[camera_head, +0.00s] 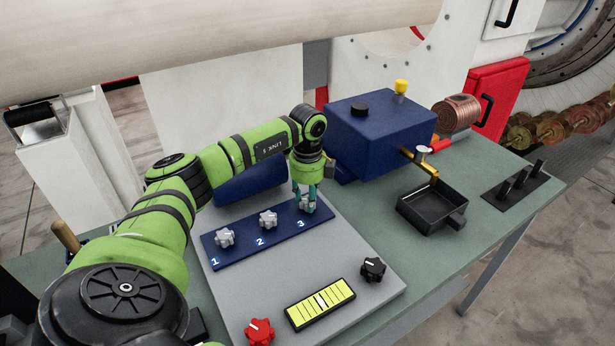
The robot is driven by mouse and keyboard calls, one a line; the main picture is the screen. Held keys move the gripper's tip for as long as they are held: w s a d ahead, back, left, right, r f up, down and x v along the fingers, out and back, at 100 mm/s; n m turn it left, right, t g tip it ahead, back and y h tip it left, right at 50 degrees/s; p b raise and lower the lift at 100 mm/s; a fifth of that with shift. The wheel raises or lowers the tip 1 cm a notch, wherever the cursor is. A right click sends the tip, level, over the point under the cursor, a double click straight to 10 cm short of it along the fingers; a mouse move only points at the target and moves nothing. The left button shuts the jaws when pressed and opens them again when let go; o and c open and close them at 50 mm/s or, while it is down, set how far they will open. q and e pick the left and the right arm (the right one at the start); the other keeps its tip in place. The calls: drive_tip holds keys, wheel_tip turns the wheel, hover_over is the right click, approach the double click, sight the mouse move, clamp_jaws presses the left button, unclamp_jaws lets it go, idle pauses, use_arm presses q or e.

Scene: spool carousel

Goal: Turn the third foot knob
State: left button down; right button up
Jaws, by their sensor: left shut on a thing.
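The third foot knob (307,206) is a small light-grey knob above the numeral 3, at the right end of a blue strip (248,251). My left gripper (305,208) points down over it and is shut on it, hiding much of it. The matching grey knobs 1 (225,237) and 2 (268,219) stand to its left on the same strip. My right gripper is not in view.
A yellow level gauge (320,303), a red knob (260,332) and a black knob (373,269) sit on the grey panel (240,300). A blue box (380,140) with a black tray (432,207) stands behind right. A big pale cylinder (200,50) spans overhead.

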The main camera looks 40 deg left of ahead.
use_arm(q)
drive_tip(key=shift+d+f, duration=0.1)
drive_tip(key=c, duration=0.9)
unclamp_jaws()
wheel_tip(320, 180, up, 12)
